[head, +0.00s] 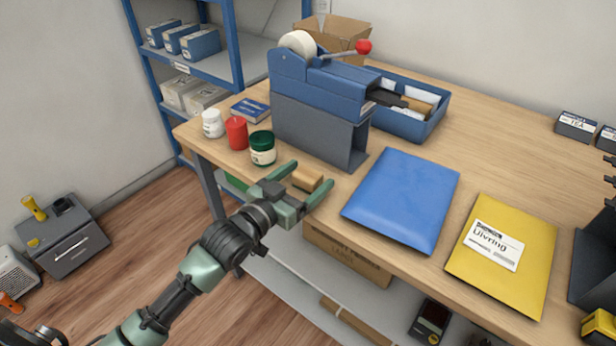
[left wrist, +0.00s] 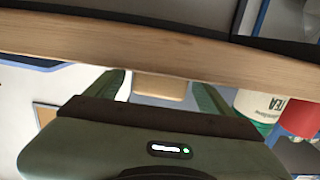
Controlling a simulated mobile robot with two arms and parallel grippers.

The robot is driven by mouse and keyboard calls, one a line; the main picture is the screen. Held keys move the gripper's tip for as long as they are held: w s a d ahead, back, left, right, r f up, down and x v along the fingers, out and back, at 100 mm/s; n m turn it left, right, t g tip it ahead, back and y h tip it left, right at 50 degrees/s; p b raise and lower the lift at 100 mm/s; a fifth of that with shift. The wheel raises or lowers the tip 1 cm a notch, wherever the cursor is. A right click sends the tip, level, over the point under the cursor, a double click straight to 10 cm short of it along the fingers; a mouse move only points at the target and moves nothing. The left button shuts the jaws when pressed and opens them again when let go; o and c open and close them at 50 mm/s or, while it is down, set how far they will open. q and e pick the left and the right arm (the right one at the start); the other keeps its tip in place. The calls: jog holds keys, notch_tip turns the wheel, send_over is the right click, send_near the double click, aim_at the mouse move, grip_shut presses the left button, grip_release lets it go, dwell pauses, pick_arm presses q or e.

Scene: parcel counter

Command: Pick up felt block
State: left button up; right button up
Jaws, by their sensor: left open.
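The felt block (head: 307,177), a small tan block, lies near the front edge of the counter, just in front of the grey stand of the blue dispenser. My left gripper (head: 310,175) is open, with one finger on each side of the block in the head view. My right gripper is not in view.
A blue envelope (head: 403,198) and a yellow envelope (head: 503,270) lie to the right.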

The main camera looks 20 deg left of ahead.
pick_arm(q)
jog(key=shift+w+d, duration=0.15)
jog(key=shift+w, duration=0.2)
jog(key=c, duration=1.5)
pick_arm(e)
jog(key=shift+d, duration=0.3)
